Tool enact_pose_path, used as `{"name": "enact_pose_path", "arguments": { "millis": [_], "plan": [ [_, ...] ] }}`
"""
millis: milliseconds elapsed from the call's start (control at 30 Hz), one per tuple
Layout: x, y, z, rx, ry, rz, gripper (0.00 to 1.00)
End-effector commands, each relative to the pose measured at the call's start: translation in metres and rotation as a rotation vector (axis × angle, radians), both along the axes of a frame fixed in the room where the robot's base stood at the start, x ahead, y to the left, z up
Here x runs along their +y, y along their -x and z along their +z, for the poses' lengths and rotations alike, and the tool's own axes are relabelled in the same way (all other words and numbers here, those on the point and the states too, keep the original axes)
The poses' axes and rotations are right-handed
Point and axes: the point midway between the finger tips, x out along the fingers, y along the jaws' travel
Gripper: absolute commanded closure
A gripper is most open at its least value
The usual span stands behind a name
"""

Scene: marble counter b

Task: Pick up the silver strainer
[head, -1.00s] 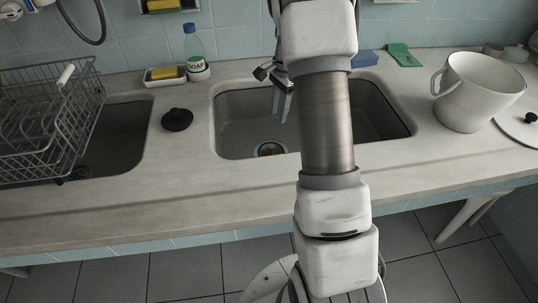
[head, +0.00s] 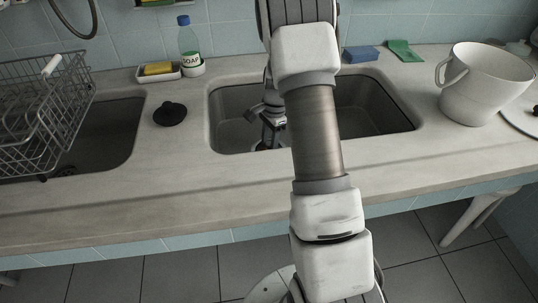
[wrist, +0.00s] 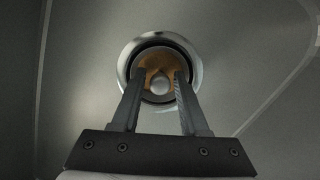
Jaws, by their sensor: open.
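The silver strainer (wrist: 160,85) sits in the round drain at the bottom of the sink. In the wrist view it shows a bright ring, an orange-brown inside and a round knob in the middle. My gripper (wrist: 160,74) is open, with one finger on each side of the knob as seen from the wrist. I cannot tell whether the fingers touch it. In the head view my gripper (head: 268,136) is down inside the sink over the drain, and my own arm and gripper hide most of the strainer.
The sink's walls (head: 235,105) surround my gripper. The front counter is clear.

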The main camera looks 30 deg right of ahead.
Motion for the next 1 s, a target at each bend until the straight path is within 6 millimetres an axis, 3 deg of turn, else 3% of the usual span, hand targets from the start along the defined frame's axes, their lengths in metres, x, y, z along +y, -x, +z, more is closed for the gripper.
{"name": "enact_pose_path", "arguments": {
  "millis": [233, 467, 1000],
  "plan": [
    [0.0001, -0.0002, -0.0019, -0.001, 0.0, 0.0, 0.58],
    [-0.0001, -0.0002, -0.0016, -0.001, 0.0, 0.0, 0.99],
    [-0.0001, -0.0004, 0.0001, -0.002, 0.0, 0.0, 1.0]
  ]
}}
